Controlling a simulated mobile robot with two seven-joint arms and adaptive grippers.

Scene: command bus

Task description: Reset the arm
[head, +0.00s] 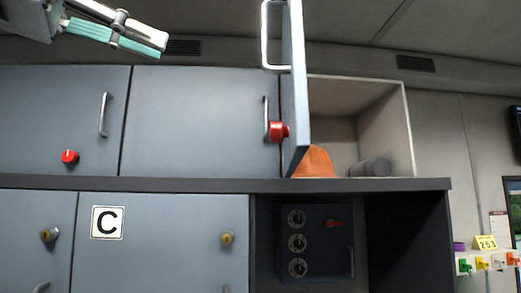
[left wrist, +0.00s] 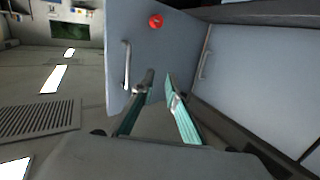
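My left gripper (head: 150,42) is at the upper left of the head view, in front of and above the closed upper cabinet doors. Its two fingers with teal pads also show in the left wrist view (left wrist: 158,86). They are apart, with nothing between them. My right gripper is in neither view.
An upper cabinet door (head: 294,90) stands open, jutting outward. Its compartment (head: 335,95) holds an orange object (head: 315,162) and a grey cylinder (head: 372,168). Below are a lower door marked C (head: 165,255) and a dark safe (head: 318,230) with dials.

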